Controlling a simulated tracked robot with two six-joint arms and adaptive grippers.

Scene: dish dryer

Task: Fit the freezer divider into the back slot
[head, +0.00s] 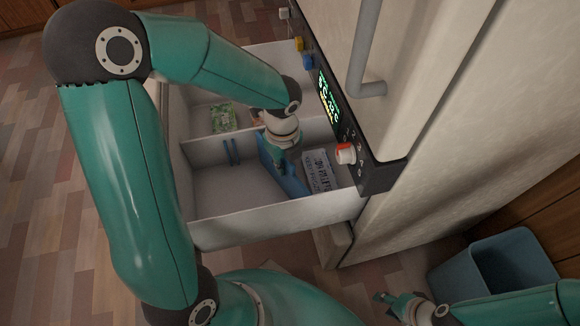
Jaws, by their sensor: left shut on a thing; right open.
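The open white freezer drawer (215,223) extends from the appliance in the head view. A blue panel, which appears to be the divider (293,187), stands tilted inside it. My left gripper (281,166) is shut on the divider's upper edge, and the gripper and wrist hide part of the panel. Two short blue strips, which look like a slot (231,152), sit on a drawer wall to the left of the divider. Whether the divider touches the drawer floor or any slot is unclear. My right gripper (386,300) is open and empty, low outside the drawer.
A white packet with dark print (320,170) lies right of the divider. A green packet (223,117) lies in the farther compartment. A control panel with a red-and-white knob (345,153) overhangs the drawer's right side. A blue bin (472,277) stands at lower right.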

